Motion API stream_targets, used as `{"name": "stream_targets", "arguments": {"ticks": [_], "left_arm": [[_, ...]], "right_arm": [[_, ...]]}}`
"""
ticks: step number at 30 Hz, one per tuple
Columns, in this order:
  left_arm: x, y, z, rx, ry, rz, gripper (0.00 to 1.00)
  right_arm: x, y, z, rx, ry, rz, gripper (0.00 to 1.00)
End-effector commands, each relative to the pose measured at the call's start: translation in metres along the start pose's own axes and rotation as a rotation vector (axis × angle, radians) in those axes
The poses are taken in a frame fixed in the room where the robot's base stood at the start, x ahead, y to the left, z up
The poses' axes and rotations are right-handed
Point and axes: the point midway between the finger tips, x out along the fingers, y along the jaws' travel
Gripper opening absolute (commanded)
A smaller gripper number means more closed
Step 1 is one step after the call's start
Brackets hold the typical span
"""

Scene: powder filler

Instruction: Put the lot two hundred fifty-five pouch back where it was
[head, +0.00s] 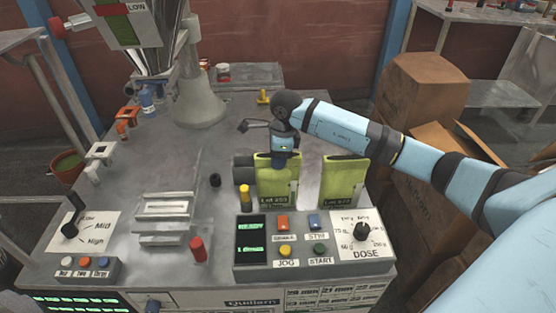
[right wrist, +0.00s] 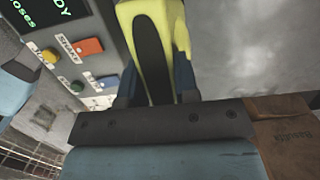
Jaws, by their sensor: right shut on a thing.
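The lot 255 pouch (head: 277,185) is yellow-green with a dark label and stands upright behind the control box, left of a second green pouch (head: 344,182). The second pouch's lot label is too small to read surely. My right gripper (head: 283,158) comes down from above and is shut on the top of the lot 255 pouch. In the right wrist view the yellow-green pouch (right wrist: 183,45) shows between the gripper's fingers (right wrist: 158,90). The pouch's lower edge is close behind the box, and I cannot tell whether it touches the table.
The control box (head: 315,240) with buttons and a dose knob stands in front of the pouches. A yellow-capped post (head: 245,198) is close left of the held pouch. A metal slotted stand (head: 165,217) and red cylinder (head: 198,249) are further left. Cardboard boxes (head: 425,90) stand behind right.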

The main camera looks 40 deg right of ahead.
Motion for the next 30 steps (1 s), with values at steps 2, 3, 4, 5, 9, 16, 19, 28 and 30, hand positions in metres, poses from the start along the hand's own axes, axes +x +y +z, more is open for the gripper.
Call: {"name": "stream_targets", "arguments": {"ticks": [2, 3, 4, 5, 9, 16, 19, 28, 30], "left_arm": [[-0.001, 0.0, -0.002, 0.0, 0.006, 0.001, 0.6], [-0.001, 0.0, -0.004, 0.0, 0.008, 0.001, 0.6], [-0.002, 0.0, -0.004, 0.0, 0.008, 0.001, 0.6], [-0.002, 0.0, -0.004, 0.0, 0.009, 0.001, 0.6], [-0.001, 0.0, -0.003, 0.0, 0.007, 0.001, 0.6], [0.0, 0.0, -0.001, -0.001, 0.007, 0.002, 0.6], [0.0, 0.0, -0.001, -0.001, 0.007, 0.002, 0.6], [-0.001, 0.0, -0.003, 0.002, 0.001, 0.0, 0.6], [-0.002, 0.0, -0.004, 0.003, -0.002, -0.001, 0.6]], "right_arm": [[0.004, -0.001, 0.0, 0.0, -0.002, -0.003, 0.0], [0.004, -0.001, 0.0, 0.0, -0.002, -0.003, 0.0], [0.003, -0.001, 0.0, 0.0, -0.002, -0.003, 0.0], [0.003, -0.001, 0.0, 0.0, -0.002, -0.003, 0.0], [0.004, -0.001, -0.001, 0.0, -0.002, -0.003, 0.0], [0.006, 0.0, -0.001, 0.0, -0.001, -0.002, 0.54], [0.006, 0.0, -0.001, 0.0, -0.001, -0.002, 0.54], [-0.007, -0.001, -0.001, 0.0, -0.001, -0.003, 0.54], [-0.019, -0.001, -0.001, -0.001, -0.001, -0.004, 0.54]]}}
